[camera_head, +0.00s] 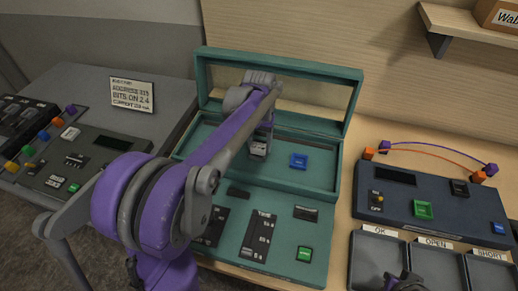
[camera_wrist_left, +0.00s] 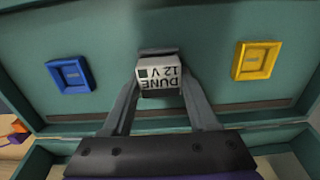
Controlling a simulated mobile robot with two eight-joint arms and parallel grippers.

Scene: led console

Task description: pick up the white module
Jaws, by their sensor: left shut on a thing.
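The white module (camera_wrist_left: 160,76), lettered "DUNE 12 V", sits between the fingers of my left gripper (camera_wrist_left: 160,92) in the left wrist view. The fingers are shut on its sides. In the head view the module (camera_head: 259,148) shows below my left gripper (camera_head: 262,138), over the back compartment of the teal console (camera_head: 335,215). Whether it touches the compartment floor is hard to tell. Part of what looks like my right gripper (camera_head: 405,283) shows at the bottom edge, over the trays; its jaws cannot be made out.
A blue block (camera_head: 299,161) lies right of the module, and a yellow block (camera_wrist_left: 257,60) lies on its other side. The console's raised lid frame (camera_head: 350,98) stands behind. A dark console (camera_head: 445,205) with cables and labelled trays (camera_head: 375,250) are at right.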

